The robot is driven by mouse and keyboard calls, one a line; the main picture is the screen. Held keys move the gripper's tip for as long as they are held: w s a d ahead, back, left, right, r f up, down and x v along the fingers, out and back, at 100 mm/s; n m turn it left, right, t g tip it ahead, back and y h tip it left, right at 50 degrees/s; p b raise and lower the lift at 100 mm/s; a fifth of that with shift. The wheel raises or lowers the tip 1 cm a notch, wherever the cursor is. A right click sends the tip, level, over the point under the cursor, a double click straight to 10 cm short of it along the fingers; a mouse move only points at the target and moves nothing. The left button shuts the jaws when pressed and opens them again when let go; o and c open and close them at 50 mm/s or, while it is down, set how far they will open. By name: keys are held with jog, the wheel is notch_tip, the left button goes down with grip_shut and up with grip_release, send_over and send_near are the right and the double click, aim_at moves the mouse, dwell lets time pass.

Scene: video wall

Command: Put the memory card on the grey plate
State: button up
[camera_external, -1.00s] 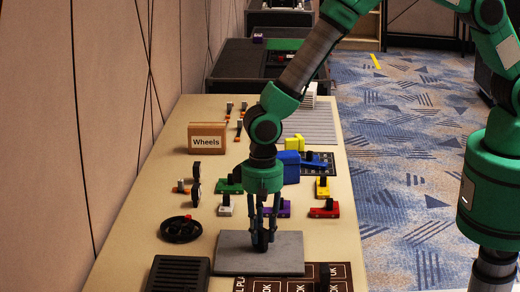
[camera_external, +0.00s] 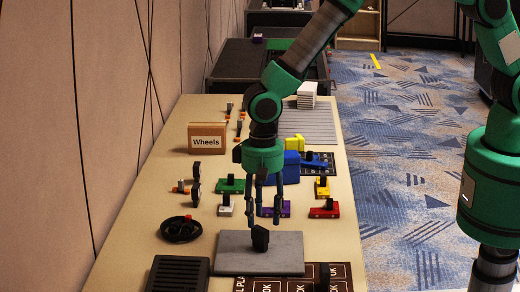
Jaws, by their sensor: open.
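A small black object (camera_external: 260,238), which looks like the memory card, stands on the flat grey plate (camera_external: 228,258), near its middle and a little tilted. My gripper (camera_external: 268,214) hangs above and slightly behind it, pointing down. Its two fingers are apart with nothing between them, and there is a gap between the fingertips and the black object.
A black round dish (camera_external: 181,229) and a black slotted tray (camera_external: 178,274) lie left of the plate. A brown printed mat (camera_external: 290,286) is in front. Behind are purple, red (camera_external: 325,209), green (camera_external: 230,186), white and yellow blocks, and a "Wheels" box (camera_external: 203,138).

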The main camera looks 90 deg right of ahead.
notch_tip(320, 180, up, 7)
jog(key=shift+p, duration=0.4)
dwell(0.7)
notch_tip(320, 180, up, 16)
jog(key=n+t, duration=0.1)
jog(key=n, duration=0.1)
send_over(262, 228)
jog(key=s+d, duration=0.5)
jog(key=s+d+r+n+t, duration=0.1)
jog(key=s+d+r, duration=0.2)
jog(key=s+r, duration=0.3)
jog(key=s+d+r+n+t, duration=0.1)
jog(key=s+d+r, duration=0.2)
jog(key=s+r, duration=0.35)
jog(key=s+d+r+n+t, duration=0.1)
jog(key=s+d+r, duration=0.1)
jog(key=s, duration=0.6)
jog(key=s+d+r+n, duration=0.2)
jog(key=s+r, duration=0.2)
jog(key=s, duration=0.4)
jog(key=s+d+r+n+t, duration=0.1)
jog(key=s+d+r+n, duration=0.1)
jog(key=s, duration=0.6)
jog(key=shift+d+r+t, duration=0.3)
jog(key=shift+d+r, duration=0.15)
jog(key=shift+r, duration=0.35)
jog(key=shift+s, duration=0.1)
